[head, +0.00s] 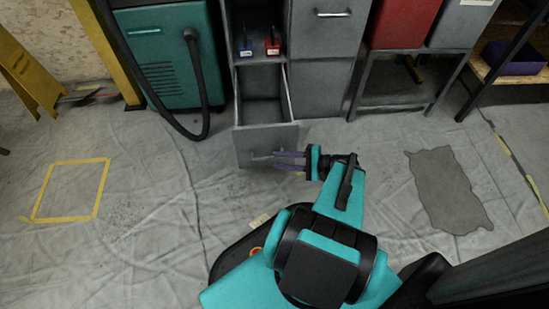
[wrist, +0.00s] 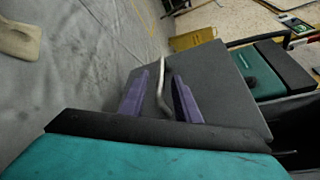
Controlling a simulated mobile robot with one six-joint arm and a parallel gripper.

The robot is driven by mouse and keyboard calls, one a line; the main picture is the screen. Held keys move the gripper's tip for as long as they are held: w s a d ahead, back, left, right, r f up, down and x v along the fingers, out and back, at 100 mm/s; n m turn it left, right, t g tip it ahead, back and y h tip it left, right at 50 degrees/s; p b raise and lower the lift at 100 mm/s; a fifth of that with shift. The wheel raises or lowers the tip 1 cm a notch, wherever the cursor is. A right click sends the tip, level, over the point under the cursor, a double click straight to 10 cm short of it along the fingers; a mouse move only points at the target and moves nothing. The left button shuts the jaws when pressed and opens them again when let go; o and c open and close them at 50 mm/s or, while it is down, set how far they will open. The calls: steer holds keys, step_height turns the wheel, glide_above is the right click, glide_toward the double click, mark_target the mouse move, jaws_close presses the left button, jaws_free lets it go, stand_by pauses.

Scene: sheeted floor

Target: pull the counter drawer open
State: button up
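The grey counter drawer (head: 266,139) stands pulled out of its cabinet, and its empty inside shows from above in the head view. Its front panel (wrist: 215,80) fills the middle of the wrist view. A metal bar handle (wrist: 161,75) is on that panel. My gripper (head: 276,161) is at the drawer front, reaching in from the right. In the wrist view, its two purple fingers (wrist: 162,85) stand apart on either side of the handle, with gaps visible. The gripper looks open; contact with the handle cannot be made out.
Blue (head: 246,48) and red (head: 272,47) items sit in the open compartment above the drawer. A closed grey cabinet (head: 322,70) adjoins on the right. A teal machine (head: 170,60) with a black hose stands left. The sheeted floor is clear around the drawer.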

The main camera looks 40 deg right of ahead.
steer(key=p+v, duration=0.1)
steer(key=v, duration=0.6)
steer(key=shift+p, duration=0.35)
steer(key=w+a+r+n+g+y+p, duration=0.2)
steer(key=w+a+r+p, duration=0.15)
steer(key=a, duration=0.25)
steer(key=w+a+r+n+g+y+p, duration=0.1)
steer(key=w+a+r+g+p, duration=0.1)
steer(key=a+r+p, duration=0.3)
steer(key=s+a+r+n+g+y+p, duration=0.1)
steer(key=a+n+g+p, duration=0.2)
steer(key=a, duration=0.5)
steer(key=s+a+r+n+g+p, duration=0.15)
steer(key=a+g+p, duration=0.25)
steer(key=a, duration=0.4)
steer(key=s+a+r+n+g+h+p, duration=0.3)
steer(key=s+a+n+g+h+p, duration=0.35)
steer(key=s+a+p, duration=0.3)
steer(key=s+d+f+n+h+p, duration=0.1)
steer(key=d+f+n+h+p, duration=0.1)
steer(key=d+h, duration=0.5)
steer(key=d+f+p, duration=0.1)
steer(key=d, duration=0.1)
steer(key=shift+s+d, duration=0.3)
steer(key=shift+s, duration=0.1)
